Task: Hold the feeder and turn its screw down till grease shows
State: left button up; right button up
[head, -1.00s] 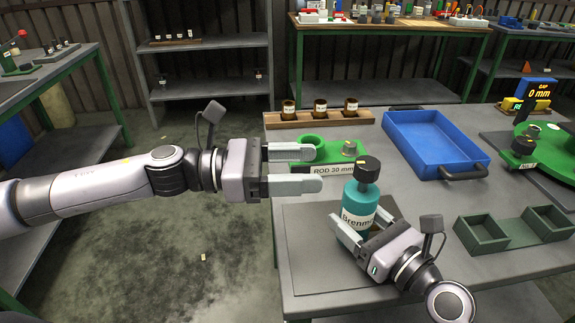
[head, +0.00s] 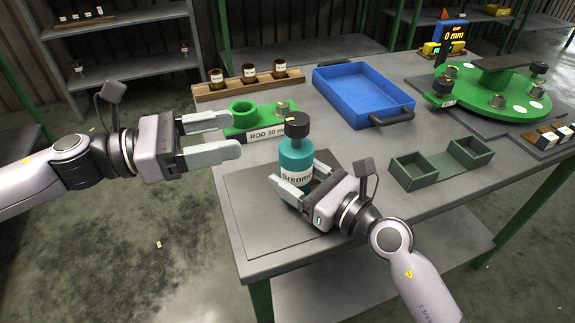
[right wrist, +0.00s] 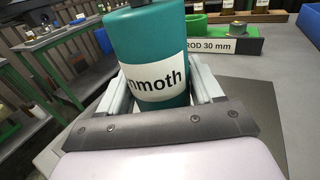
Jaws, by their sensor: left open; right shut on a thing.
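The feeder is a teal cylinder (head: 295,155) with a white label and a black screw knob (head: 297,125) on top. It stands upright on a dark grey mat (head: 255,228) near the table's front corner. In the right wrist view the feeder (right wrist: 150,38) fills the space between the fingers; its top is cut off. My right gripper (head: 292,196) is shut on the feeder's body, low down. My left gripper (head: 232,135) is open and empty, left of the knob and apart from it. No grease can be made out.
A green holder (head: 243,114) labelled ROD 30 mm stands behind the feeder. Further back are a wooden rack (head: 215,92) with brown jars, a blue tray (head: 352,98) and a green turntable (head: 510,103). Green bins (head: 415,172) stand to the right. The table's left edge lies below my left gripper.

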jog(key=o, duration=1.5)
jog(key=v, duration=1.2)
